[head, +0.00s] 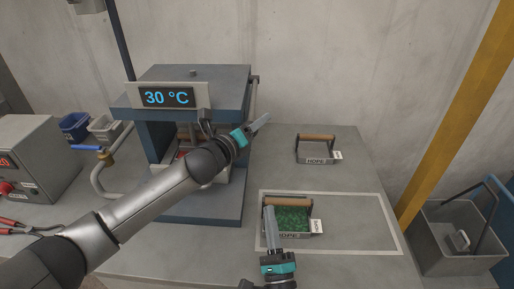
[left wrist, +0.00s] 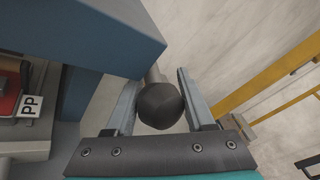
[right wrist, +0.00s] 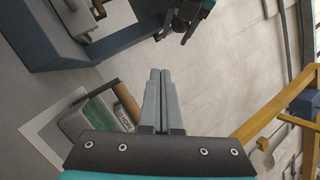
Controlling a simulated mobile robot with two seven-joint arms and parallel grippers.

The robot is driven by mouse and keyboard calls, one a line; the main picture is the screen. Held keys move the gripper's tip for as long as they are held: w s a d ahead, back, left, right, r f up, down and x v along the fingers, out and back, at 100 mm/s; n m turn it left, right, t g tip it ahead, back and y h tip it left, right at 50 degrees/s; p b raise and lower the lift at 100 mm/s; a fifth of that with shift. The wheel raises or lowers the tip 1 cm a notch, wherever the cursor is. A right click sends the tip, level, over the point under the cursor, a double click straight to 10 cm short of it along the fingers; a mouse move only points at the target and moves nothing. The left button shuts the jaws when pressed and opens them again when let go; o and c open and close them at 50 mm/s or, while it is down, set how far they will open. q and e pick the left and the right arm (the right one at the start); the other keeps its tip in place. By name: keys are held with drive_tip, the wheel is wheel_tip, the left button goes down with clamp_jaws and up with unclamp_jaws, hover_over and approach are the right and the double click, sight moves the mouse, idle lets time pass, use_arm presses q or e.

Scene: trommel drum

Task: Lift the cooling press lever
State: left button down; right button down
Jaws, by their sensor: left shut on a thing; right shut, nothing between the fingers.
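The cooling press (head: 185,85) is a blue-grey frame with a display reading 30 °C. Its lever (head: 254,92) hangs along the press's right side. In the left wrist view the lever's dark ball knob (left wrist: 160,105) sits between my left gripper's fingers, with a short length of rod behind it. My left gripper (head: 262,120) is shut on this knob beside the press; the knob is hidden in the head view. My right gripper (head: 269,208) is shut and empty, in front of the green-filled HDPE tray. It also shows in the right wrist view (right wrist: 160,72).
The HDPE tray with green pellets (head: 294,235) stands inside a white-outlined area. An empty HDPE tray (head: 316,160) is behind it. A heater box (head: 35,155) and small bins (head: 75,127) are at left. A yellow post (head: 455,130) and grey bin (head: 450,240) are at right.

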use_arm(q)
drive_tip(key=shift+r, duration=0.2)
use_arm(e)
drive_tip(key=w+a+r+m+h, duration=0.2)
drive_tip(key=w+a+r+m, duration=0.1)
drive_tip(key=w+r+m, duration=0.4)
drive_tip(key=shift+w+a+r+m, duration=0.4)
drive_tip(key=shift+w+r, duration=1.15)
drive_tip(key=shift+w, duration=1.45)
drive_tip(key=shift+s+a+r, duration=0.1)
drive_tip(key=shift+s+r, duration=0.1)
drive_tip(key=shift+r, duration=0.85)
use_arm(q)
drive_tip(key=shift+f, duration=0.1)
drive_tip(key=c, duration=0.5)
unclamp_jaws()
drive_tip(key=shift+o, duration=1.1)
drive_tip(key=shift+f, duration=0.1)
